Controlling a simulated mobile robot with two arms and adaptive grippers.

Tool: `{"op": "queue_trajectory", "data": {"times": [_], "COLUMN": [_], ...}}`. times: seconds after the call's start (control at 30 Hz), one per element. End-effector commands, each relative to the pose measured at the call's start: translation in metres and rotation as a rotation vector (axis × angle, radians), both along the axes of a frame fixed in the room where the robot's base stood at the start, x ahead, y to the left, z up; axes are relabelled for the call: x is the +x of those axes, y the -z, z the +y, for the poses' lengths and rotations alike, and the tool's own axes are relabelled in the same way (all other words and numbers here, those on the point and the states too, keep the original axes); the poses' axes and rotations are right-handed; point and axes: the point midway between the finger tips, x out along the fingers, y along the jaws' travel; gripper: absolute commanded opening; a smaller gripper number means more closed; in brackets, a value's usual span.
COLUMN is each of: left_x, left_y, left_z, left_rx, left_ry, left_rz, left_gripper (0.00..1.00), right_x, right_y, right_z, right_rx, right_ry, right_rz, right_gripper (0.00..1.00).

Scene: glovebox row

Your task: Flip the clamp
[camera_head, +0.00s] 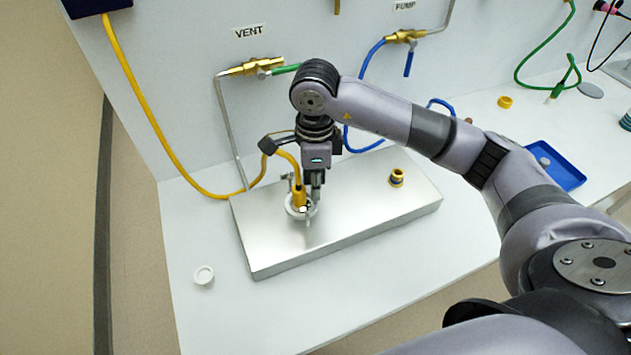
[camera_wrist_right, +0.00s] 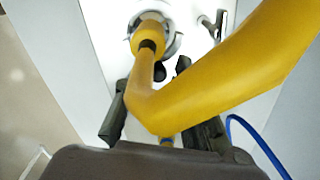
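The clamp is a pale metal ring (camera_head: 290,211) around the foot of the yellow hose's end on the steel plate. The ring also shows in the right wrist view (camera_wrist_right: 174,44), with a metal lever (camera_wrist_right: 221,24) beside it. The yellow hose (camera_head: 299,192) stands upright in the ring and bends over to the left above. My right gripper (camera_head: 312,197) points down close beside the hose end, just above the ring. In the wrist view its dark fingers are spread apart, with the hose crossing before them and partly hiding one. My left gripper is out of view.
A white cap (camera_head: 204,275) lies at left front. VENT (camera_head: 250,67) and PUMP (camera_head: 403,37) valves are on the wall behind. A blue tray (camera_head: 560,172) is at right.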

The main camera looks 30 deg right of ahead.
Motion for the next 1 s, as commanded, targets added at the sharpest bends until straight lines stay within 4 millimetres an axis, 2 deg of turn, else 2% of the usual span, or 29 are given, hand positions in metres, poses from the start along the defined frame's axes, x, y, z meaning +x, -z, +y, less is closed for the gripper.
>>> {"op": "queue_trajectory", "data": {"times": [0.1, 0.47, 0.57, 0.8, 1.0], "left_x": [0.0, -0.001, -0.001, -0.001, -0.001], "left_y": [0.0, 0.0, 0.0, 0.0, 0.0], "left_z": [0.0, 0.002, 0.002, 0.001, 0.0], "left_rx": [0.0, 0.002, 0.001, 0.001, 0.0], "left_ry": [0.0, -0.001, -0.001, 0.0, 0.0], "left_rz": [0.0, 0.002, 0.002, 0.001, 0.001], "left_gripper": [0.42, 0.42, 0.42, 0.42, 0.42], "right_x": [-0.001, -0.001, 0.0, 0.001, 0.0], "right_y": [0.001, -0.003, -0.014, -0.065, -0.1], "right_z": [0.0, 0.0, 0.0, 0.0, -0.001], "right_rx": [0.0, 0.0, 0.001, -0.001, -0.002], "right_ry": [0.0, -0.001, -0.001, -0.001, 0.001], "right_rz": [0.002, 0.002, 0.0, -0.004, -0.002], "right_gripper": [0.34, 0.35, 0.35, 0.35, 0.35]}}
